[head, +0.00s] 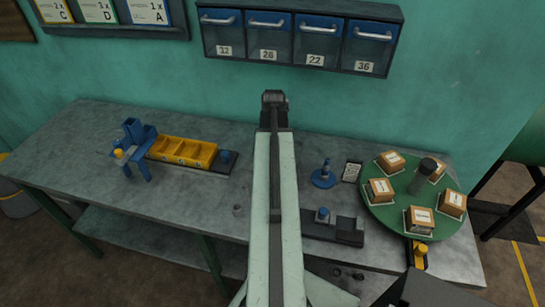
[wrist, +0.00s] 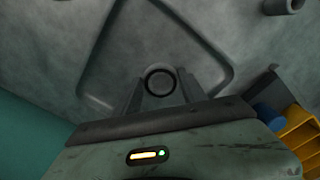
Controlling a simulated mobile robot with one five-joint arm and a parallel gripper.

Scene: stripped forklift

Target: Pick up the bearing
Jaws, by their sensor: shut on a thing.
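The bearing (wrist: 160,82) is a small dark ring with a grey centre in the wrist view. It sits between the two fingers of my gripper (wrist: 160,88), which are shut on it. A grey surface fills the view behind it, and I cannot tell how far the bearing is from that surface. In the head view my pale arm runs up the middle of the picture, and my gripper and the held bearing cannot be made out.
The grey bench (head: 90,150) carries yellow bins (head: 182,151), a blue fixture (head: 138,145), a blue stand (head: 324,176), a dark block fixture (head: 345,232) and a green turntable (head: 395,212) with boxes. Drawers (head: 300,40) hang above.

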